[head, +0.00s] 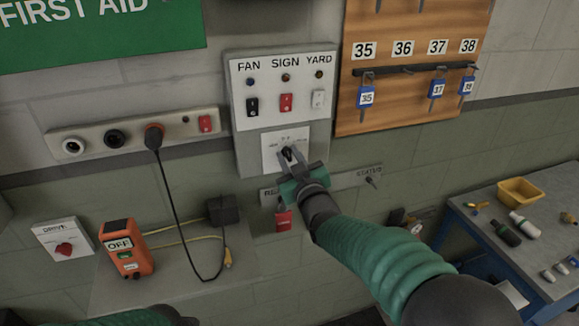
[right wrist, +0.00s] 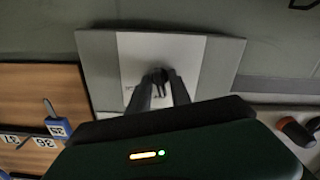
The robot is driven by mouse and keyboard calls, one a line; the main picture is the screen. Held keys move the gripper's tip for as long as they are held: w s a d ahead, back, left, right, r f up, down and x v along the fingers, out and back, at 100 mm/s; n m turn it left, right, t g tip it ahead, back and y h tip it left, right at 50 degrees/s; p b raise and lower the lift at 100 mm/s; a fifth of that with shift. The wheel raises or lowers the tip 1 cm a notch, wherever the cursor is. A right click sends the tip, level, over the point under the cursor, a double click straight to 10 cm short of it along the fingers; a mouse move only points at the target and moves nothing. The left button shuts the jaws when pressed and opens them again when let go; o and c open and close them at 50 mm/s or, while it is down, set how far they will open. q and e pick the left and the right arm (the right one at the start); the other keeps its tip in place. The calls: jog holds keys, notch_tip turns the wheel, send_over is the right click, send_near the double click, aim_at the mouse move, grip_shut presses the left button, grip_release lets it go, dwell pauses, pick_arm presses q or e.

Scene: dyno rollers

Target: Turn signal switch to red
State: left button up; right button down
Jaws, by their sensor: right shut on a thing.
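A small black knob (head: 289,153) sits on a white plate (head: 272,143) with small markings too small to read, low on the grey panel under the FAN, SIGN and YARD switches. My right gripper (head: 291,158) is shut on this knob, its fingers on either side. In the right wrist view the fingertips (right wrist: 160,84) close around the dark knob (right wrist: 158,74) in front of the white plate. The fingers partly hide the knob, and I cannot tell which way it points. My left arm shows only at the bottom left edge; its fingers are out of view.
Above the knob are black, red and white rocker switches (head: 286,103). A red padlock (head: 284,219) hangs just below my right gripper. A key board (head: 415,55) is at the upper right. An orange OFF device (head: 126,249) and a bench (head: 480,235) stand lower down.

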jog(key=n+b, duration=0.1)
jog(key=n, duration=0.1)
jog(key=f+n+b, duration=0.1)
jog(key=n+b, duration=0.1)
jog(key=shift+a, duration=0.1)
jog(key=shift+n+b, duration=0.85)
jog(key=shift+n, duration=0.45)
jog(key=c, duration=1.5)
grip_release()
jog(key=shift+s+r, duration=0.1)
jog(key=shift+r, duration=0.15)
jog(key=shift+r, duration=0.1)
jog(key=b+v, duration=0.2)
jog(key=v, duration=1.4)
jog(key=shift+s, duration=0.35)
